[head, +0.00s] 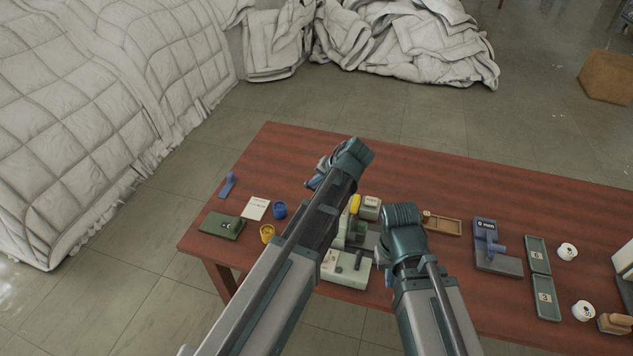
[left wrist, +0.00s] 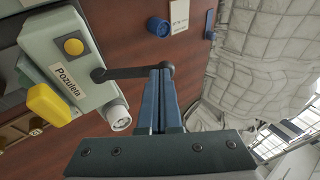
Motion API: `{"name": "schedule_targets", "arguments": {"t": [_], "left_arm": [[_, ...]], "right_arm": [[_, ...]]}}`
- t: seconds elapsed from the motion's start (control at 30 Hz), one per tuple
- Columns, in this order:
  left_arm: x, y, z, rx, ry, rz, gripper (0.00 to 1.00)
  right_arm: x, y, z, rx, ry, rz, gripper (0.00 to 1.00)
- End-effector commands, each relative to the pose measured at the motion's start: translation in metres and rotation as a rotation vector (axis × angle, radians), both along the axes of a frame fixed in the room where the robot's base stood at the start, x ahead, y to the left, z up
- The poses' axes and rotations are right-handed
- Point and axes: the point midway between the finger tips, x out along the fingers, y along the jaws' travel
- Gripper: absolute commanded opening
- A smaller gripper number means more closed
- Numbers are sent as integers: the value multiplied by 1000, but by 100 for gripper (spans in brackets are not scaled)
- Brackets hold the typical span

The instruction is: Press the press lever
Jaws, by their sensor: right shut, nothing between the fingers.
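A pale green machine (left wrist: 72,62) with a label reading "Pozuleta", a yellow round button and a white knob shows in the left wrist view. A dark lever (left wrist: 130,72) sticks out from its side and ends in a rounded tip. My left gripper (left wrist: 165,72) has its blue fingers together, with their tips at the outer end of this lever; I cannot tell whether they touch it. In the head view a pale green machine (head: 345,270) is partly hidden behind my arms. My right gripper (head: 388,279) is mostly hidden by its own arm; only a blue bit shows.
A blue cup (head: 280,209), a yellow cup (head: 267,233), a white card (head: 256,208) and a green box (head: 221,225) lie on the left of the table (head: 290,150). The table's back is clear.

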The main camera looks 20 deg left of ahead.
Motion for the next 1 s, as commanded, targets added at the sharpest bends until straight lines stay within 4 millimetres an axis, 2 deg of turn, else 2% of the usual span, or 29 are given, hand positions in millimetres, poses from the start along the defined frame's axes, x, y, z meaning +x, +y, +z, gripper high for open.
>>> {"name": "schedule_targets", "arguments": {"t": [0.37, 0.7, 1.0], "left_arm": [[0, 23, -16, -257, 8, 7, 0], [2, 37, -40, -521, 16, 6, 0], [2, 41, -52, -596, 19, 0, 0]], "right_arm": [[0, 0, 8, 0, 0, 0, 0], [0, 0, -5, 0, 0, 0, 0], [0, 0, -17, 0, 0, 0, 0]]}}
